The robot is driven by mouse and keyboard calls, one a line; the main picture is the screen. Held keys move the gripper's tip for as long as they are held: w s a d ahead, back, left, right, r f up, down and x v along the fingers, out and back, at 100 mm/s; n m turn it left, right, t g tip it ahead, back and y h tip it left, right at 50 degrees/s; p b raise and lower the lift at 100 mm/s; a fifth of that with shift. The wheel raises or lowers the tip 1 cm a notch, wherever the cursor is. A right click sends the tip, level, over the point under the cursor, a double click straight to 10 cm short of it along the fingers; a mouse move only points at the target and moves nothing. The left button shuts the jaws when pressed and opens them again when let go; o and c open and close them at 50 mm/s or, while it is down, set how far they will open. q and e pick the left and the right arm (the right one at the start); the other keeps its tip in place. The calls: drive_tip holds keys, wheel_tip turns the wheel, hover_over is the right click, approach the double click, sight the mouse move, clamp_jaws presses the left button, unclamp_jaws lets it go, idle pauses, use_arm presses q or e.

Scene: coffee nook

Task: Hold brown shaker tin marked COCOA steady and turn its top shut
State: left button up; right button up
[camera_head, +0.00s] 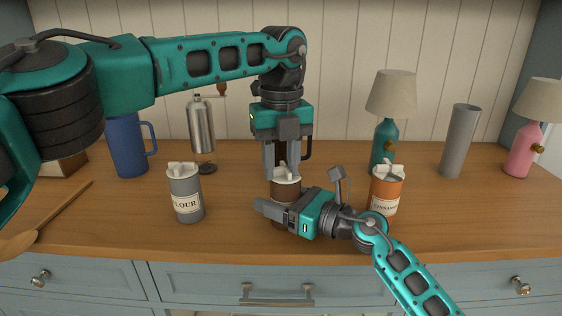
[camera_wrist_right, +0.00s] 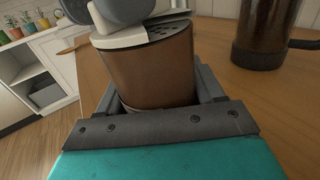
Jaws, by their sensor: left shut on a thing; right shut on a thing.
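The brown shaker tin (camera_head: 284,190) stands upright on the wooden counter, between the grey and orange tins. In the right wrist view its brown body (camera_wrist_right: 150,70) fills the middle, and its white top (camera_wrist_right: 140,36) leaves a patch of dark holes (camera_wrist_right: 168,31) showing. Its label is hidden. My left gripper (camera_head: 283,171) points straight down from above and is shut on the tin's top. My right gripper (camera_head: 278,211) comes in low from the right and is shut around the tin's body, one finger on each side.
A grey FLOUR tin (camera_head: 186,194) stands left, an orange CINNAMON tin (camera_head: 386,190) right. Behind are a blue mug (camera_head: 128,147), a steel grinder (camera_head: 201,126), lamps (camera_head: 384,140) (camera_head: 524,148) and a grey cylinder (camera_head: 459,141). A dark handled vessel (camera_wrist_right: 265,30) stands close to the brown tin.

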use_arm(q)
drive_tip(key=shift+c, duration=1)
drive_tip(key=m, duration=0.4)
drive_tip(key=shift+w+a+m, duration=0.2)
drive_tip(key=shift+a+m, duration=0.05)
drive_tip(key=shift+m, duration=0.05)
drive_tip(key=m, duration=0.4)
drive_tip(key=w+m, duration=0.1)
drive_tip(key=m, duration=0.1)
drive_tip(key=shift+a, duration=0.2)
drive_tip(key=m, duration=0.5)
drive_tip(key=shift+w+m, duration=0.4)
drive_tip(key=m, duration=0.4)
drive_tip(key=shift+w+d+m, duration=0.25)
drive_tip(key=shift+m, duration=0.05)
